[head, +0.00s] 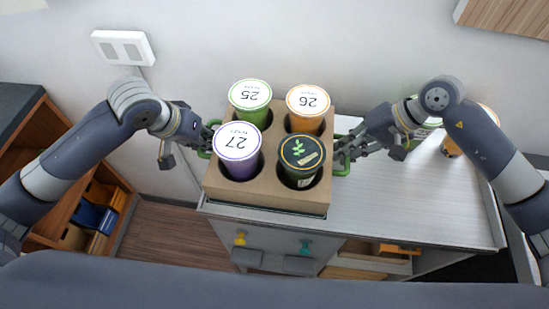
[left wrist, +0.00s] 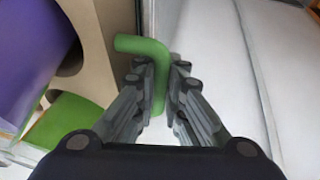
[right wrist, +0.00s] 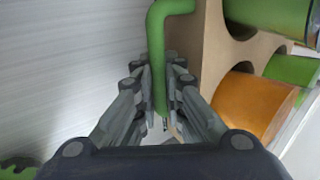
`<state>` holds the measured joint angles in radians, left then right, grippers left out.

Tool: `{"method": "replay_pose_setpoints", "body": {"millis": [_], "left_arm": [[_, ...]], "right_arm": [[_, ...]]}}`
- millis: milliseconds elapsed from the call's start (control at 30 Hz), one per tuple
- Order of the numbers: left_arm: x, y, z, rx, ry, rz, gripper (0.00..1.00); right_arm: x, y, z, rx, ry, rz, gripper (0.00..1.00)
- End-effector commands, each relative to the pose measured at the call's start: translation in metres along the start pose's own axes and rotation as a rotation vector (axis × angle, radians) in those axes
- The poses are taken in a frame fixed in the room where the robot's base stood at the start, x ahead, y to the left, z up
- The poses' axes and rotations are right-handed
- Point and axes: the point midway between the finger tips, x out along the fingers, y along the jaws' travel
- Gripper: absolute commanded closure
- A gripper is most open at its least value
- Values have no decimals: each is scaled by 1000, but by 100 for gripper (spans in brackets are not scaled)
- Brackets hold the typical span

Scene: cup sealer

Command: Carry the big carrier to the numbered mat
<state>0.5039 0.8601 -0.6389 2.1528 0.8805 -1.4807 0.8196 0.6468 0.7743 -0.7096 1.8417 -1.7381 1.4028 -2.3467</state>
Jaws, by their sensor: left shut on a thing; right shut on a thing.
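The big carrier (head: 268,195) is a brown cardboard box with round holes, in the middle of the head view. The carrier looks level. I cannot tell whether it touches the counter. No numbered mat is recognizable.
The pale counter (head: 440,200) is mostly clear to the right of the carrier. More cups, one of them orange (head: 451,147), stand partly hidden behind my right arm. A wooden shelf (head: 75,180) with blue items is at the left, beyond a floor gap.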

Motion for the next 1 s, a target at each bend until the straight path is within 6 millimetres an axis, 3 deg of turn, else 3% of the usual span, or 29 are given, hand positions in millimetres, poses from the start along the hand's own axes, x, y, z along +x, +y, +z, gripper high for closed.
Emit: {"method": "replay_pose_setpoints", "body": {"millis": [100, 133, 200, 233, 633, 1000], "left_arm": [[4, -5, -1, -3, 8, -10, 100], [6, -6, 2, -3, 1, -12, 87], [5, -5, 1, -3, 0, -11, 72], [5, -5, 1, -3, 0, -10, 70], [-2, -2, 1, -1, 3, -2, 70], [-55, -2, 1, 1, 4, -6, 70]], "right_arm": [[3, 5, -2, 2, 7, 4, 100], [5, 8, -1, 4, 3, 9, 88], [3, 6, -1, 4, 3, 8, 73], [3, 6, -1, 4, 3, 8, 70], [4, 3, 0, 0, 0, 1, 70], [5, 2, 0, 0, -1, -1, 70]]}}
